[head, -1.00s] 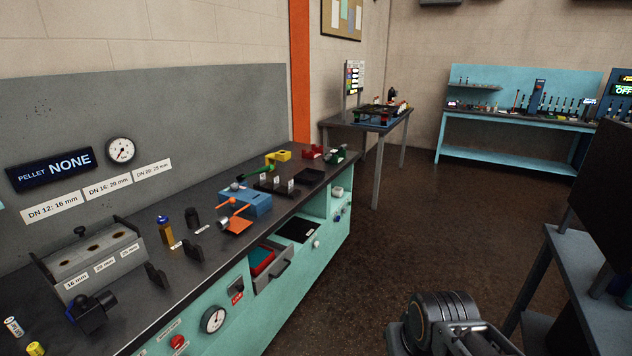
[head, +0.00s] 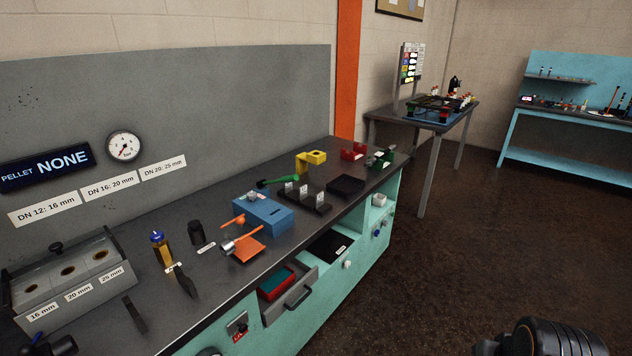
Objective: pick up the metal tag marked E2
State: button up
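Several small pale tags stand upright in a row on a black holder (head: 305,200) on the dark workbench, right of a blue box. Their markings are too small to read, so I cannot tell which is E2. Only a dark round part of my own arm shows at the bottom right corner, well away from the bench top. My gripper's fingers are outside the picture.
Around the holder are a blue box (head: 263,213), a green-handled tool (head: 279,181), a yellow bracket (head: 312,160) and an empty black tray (head: 346,187). A drawer (head: 296,292) stands open below the bench front. Floor (head: 440,265) to the right is clear.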

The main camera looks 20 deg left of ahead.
aim_at(303, 190)
jog(key=i, duration=2.45)
jog(key=u, duration=2.85)
jog(key=i, duration=0.5)
jog(key=z, duration=0.05)
